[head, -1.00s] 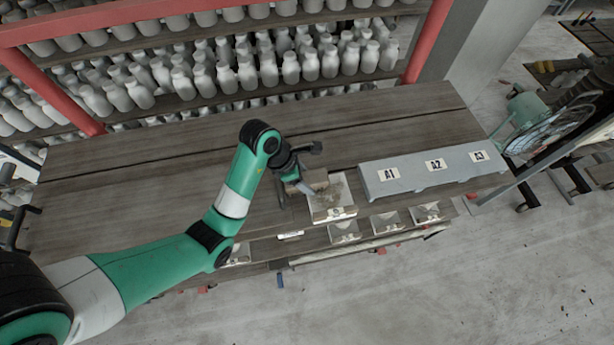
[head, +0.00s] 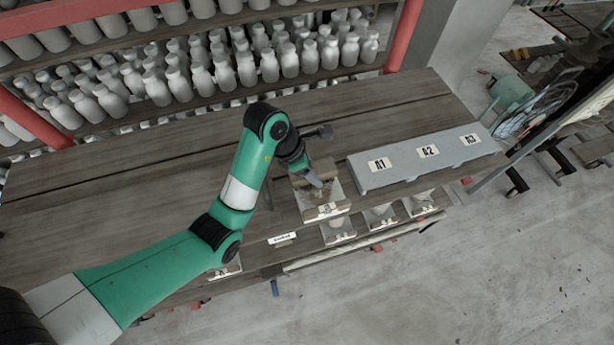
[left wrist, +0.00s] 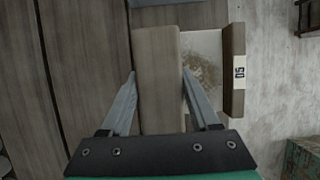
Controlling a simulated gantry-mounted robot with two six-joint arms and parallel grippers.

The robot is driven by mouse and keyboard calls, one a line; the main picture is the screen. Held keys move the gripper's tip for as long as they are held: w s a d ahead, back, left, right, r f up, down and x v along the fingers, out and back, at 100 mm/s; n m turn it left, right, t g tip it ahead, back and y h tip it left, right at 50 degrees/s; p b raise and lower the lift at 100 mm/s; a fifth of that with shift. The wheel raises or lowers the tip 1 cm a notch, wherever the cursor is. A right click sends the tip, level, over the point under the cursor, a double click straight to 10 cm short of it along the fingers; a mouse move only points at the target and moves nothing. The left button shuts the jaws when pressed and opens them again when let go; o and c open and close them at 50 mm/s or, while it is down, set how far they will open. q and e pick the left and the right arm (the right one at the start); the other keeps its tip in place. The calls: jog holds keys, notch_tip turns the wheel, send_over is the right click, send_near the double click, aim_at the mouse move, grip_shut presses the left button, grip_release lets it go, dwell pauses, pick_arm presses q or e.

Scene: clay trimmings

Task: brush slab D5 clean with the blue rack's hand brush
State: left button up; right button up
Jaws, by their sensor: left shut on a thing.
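Slab D5 is a pale square slab (head: 318,204) at the table's front edge, with a wooden front strip bearing a label. In the left wrist view its label reads D5 (left wrist: 239,73), and brown crumbs (left wrist: 207,72) lie on its pale face (left wrist: 200,42). My left gripper (head: 318,182) is shut on the wooden-backed hand brush (left wrist: 158,75), over the slab's surface. The brush's wooden block also shows in the head view (head: 322,166). It hides part of the slab; I cannot tell whether its bristles touch. My right gripper is not in view.
A grey stand (head: 430,160) labelled A1, A2, A3 stands close to the slab's right. Several other slabs (head: 380,216) sit on a lower shelf in front. White bottles (head: 290,62) fill the rack behind. The left tabletop (head: 120,200) is clear.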

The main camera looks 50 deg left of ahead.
aim_at(291, 178)
pick_arm(q)
jog(key=shift+w+d+f, duration=0.1)
jog(key=shift+w+f, duration=0.05)
jog(key=shift+w, duration=0.05)
jog(key=shift+r, duration=0.2)
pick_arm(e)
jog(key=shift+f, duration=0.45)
pick_arm(q)
jog(key=shift+s+a+r+p, duration=0.2)
jog(key=shift+s+a+p, duration=0.15)
jog(key=shift+s+p, duration=0.6)
jog(key=shift+s+a+f+p, duration=0.15)
jog(key=shift+s+a+p, duration=0.15)
jog(key=shift+p, duration=0.3)
jog(key=shift+s+f, duration=0.1)
jog(key=shift+f, duration=0.05)
jog(key=shift+s+a+p, duration=0.25)
jog(key=shift+s+p, duration=0.2)
jog(key=shift+p, duration=0.15)
jog(key=shift+s+a+p, duration=0.2)
jog(key=shift+s+p, duration=0.25)
jog(key=shift+p, duration=0.15)
jog(key=shift+s+a, duration=0.15)
jog(key=shift+s, duration=0.1)
jog(key=shift+s+p, duration=0.15)
jog(key=shift+p, duration=0.15)
jog(key=shift+f, duration=0.15)
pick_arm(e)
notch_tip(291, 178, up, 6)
